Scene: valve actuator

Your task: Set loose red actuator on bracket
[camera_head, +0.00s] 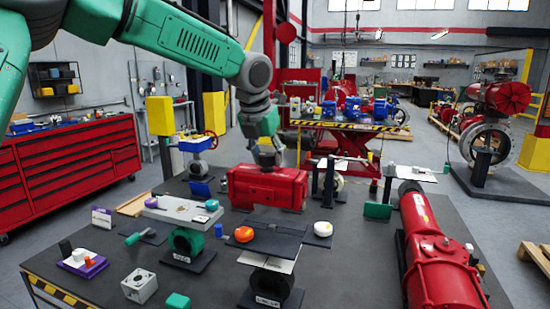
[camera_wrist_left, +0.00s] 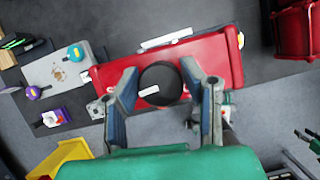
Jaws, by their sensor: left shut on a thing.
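The loose red actuator (camera_head: 268,188) is a long red box near the back middle of the dark table. It also shows in the left wrist view (camera_wrist_left: 215,62). My left gripper (camera_head: 267,158) reaches down onto its top from above. In the left wrist view its two fingers (camera_wrist_left: 162,92) close on a round black part on the actuator's top. I cannot tell whether the actuator touches the table. A valve with a dark flat top plate (camera_head: 270,238) stands in front, and one with a pale top plate (camera_head: 180,209) to its left. I cannot tell which carries the bracket. My right gripper is not in view.
A large red cylindrical actuator (camera_head: 435,262) lies along the table's right side. A blue-topped valve (camera_head: 197,145) stands left of the loose actuator and a black stand (camera_head: 329,180) right of it. Small coloured parts and a white block (camera_head: 139,286) occupy the front left.

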